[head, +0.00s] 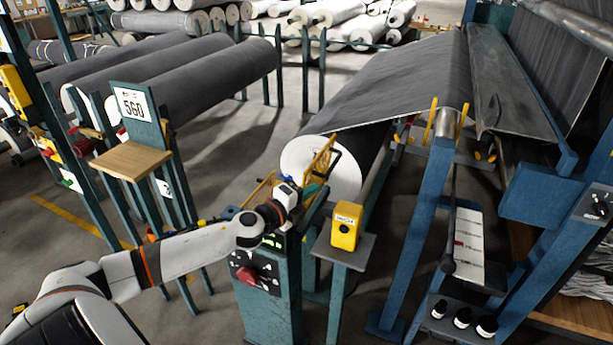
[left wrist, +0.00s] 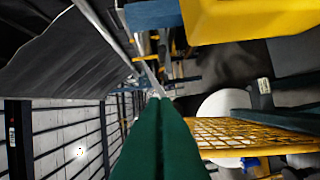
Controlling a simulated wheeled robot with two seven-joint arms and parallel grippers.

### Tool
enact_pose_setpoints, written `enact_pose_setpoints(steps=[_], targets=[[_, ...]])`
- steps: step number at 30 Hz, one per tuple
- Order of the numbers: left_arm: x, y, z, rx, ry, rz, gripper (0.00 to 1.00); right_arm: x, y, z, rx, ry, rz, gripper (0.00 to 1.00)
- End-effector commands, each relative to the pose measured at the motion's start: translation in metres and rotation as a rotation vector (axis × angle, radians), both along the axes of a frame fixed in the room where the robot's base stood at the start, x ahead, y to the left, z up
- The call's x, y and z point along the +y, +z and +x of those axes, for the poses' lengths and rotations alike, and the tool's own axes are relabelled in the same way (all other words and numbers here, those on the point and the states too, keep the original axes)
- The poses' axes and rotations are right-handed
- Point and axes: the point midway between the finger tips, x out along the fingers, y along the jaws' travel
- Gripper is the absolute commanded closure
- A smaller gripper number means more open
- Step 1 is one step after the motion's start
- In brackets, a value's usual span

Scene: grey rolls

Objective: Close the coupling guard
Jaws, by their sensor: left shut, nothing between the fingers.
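The coupling guard (head: 321,160) is a yellow mesh panel. It stands raised at an angle in front of the white end of the big grey roll (head: 300,160). In the left wrist view the guard (left wrist: 250,136) runs across the right side, beside my fingers. My left gripper (head: 314,189) is just below the mesh in the head view, with its green fingers together and nothing between them. In the left wrist view the left gripper (left wrist: 157,104) points away from the camera. Whether it touches the guard I cannot tell. My arm hides part of the coupling. My right gripper is out of view.
A yellow box (head: 346,226) stands on a post right of my gripper. Below my wrist is a teal cabinet (head: 268,300) with a red knob (head: 246,275). Blue machine posts (head: 420,230) rise at right. Open floor (head: 225,140) lies behind my arm.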

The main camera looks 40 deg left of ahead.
Motion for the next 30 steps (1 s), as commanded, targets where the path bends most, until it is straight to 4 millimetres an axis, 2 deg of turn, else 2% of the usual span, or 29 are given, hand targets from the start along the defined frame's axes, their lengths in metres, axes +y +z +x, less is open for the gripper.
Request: enact_pose_setpoints(steps=[8, 12, 18, 30], targets=[[-0.004, 0.001, 0.04, -0.003, 0.001, -0.001, 1.0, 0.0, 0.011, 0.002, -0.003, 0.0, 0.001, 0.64], [0.014, -0.001, 0.034, 0.003, 0.001, 0.002, 1.0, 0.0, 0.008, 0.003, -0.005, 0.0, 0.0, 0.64], [0.031, 0.002, 0.03, 0.002, 0.0, -0.001, 1.0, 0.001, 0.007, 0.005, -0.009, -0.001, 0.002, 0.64], [0.034, 0.004, 0.03, 0.001, -0.001, -0.001, 1.0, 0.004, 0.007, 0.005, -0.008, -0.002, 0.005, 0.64]])
